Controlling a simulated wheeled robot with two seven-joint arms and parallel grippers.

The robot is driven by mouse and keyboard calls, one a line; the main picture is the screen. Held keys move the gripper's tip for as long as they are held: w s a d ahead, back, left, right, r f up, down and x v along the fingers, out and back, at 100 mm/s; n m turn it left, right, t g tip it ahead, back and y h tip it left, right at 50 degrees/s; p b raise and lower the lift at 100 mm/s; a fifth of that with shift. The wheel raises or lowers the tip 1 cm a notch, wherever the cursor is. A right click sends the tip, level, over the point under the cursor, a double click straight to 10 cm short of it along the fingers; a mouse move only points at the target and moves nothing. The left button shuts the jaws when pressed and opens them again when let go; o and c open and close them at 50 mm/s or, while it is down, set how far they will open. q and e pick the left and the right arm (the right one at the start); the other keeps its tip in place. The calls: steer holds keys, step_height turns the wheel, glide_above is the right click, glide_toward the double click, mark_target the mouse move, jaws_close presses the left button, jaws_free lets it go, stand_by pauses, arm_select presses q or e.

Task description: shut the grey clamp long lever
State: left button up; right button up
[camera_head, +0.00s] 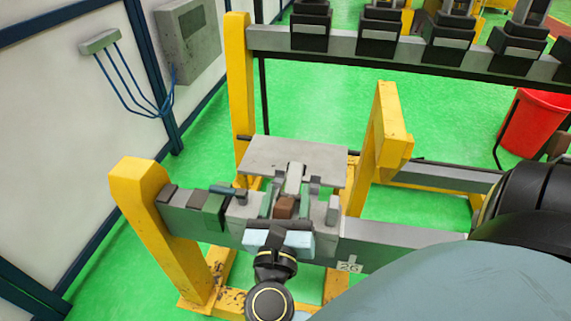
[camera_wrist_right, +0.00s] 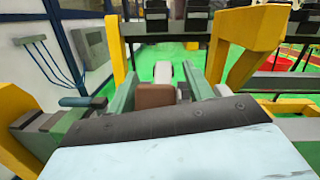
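The clamp fixture sits on the grey beam in front of a grey plate (camera_head: 265,152). A pale grey lever (camera_head: 294,178) stands up at its middle, behind a brown block (camera_head: 285,207); I take it for the clamp's long lever. In the right wrist view the pale lever (camera_wrist_right: 192,74) rises behind the brown block (camera_wrist_right: 156,95), between two green side bars (camera_wrist_right: 122,98). My right gripper (camera_head: 280,242) is just in front of the fixture, its pale body filling the bottom of the wrist view. I cannot make out its fingertips or any grip. My left gripper is out of view.
Yellow posts (camera_head: 150,200) and (camera_head: 390,128) stand left and right of the fixture. A dark-handled piece (camera_head: 222,190) lies on the beam at left. A second beam (camera_head: 275,38) with black devices runs behind. A red bin (camera_head: 535,122) stands at right. Green floor lies between.

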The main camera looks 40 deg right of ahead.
mark_target(286, 199)
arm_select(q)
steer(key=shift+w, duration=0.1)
arm_select(e)
steer(key=shift+a+r, duration=0.15)
step_height(286, 199, up, 9)
steer(key=shift+p, duration=1.15)
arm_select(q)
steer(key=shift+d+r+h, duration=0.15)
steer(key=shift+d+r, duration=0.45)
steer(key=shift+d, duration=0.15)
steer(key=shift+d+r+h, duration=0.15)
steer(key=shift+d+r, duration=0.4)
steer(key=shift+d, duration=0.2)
arm_select(e)
steer(key=shift+r, duration=0.45)
